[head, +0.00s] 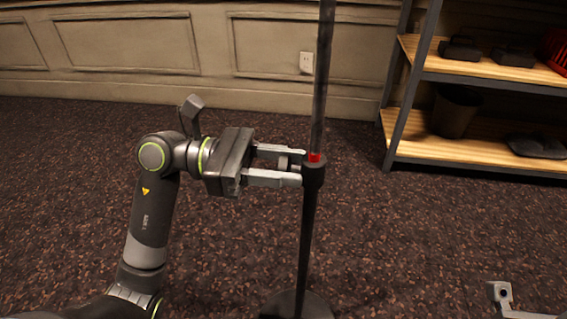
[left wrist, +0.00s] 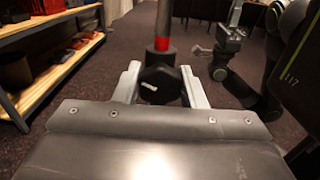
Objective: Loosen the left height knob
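A dark upright stand pole (head: 322,85) has a red band (head: 314,158) just above its black collar (head: 314,174). A dark knob (head: 285,161) sticks out from the collar toward my left gripper. In the left wrist view, the black knob (left wrist: 160,84) lies between the two fingers, below the red band (left wrist: 162,44). My left gripper (head: 302,167) is open, with one finger on each side of the knob. Contact is not clear. My right gripper (head: 503,296) shows only partly at the lower right, away from the stand; its fingers are unclear.
The stand's round base (head: 300,305) is on the dark carpet. A shelf unit (head: 470,68) with wooden boards and a bin (head: 455,110) stands at the back right. A panelled wall (head: 150,60) runs behind. The carpet around the stand is clear.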

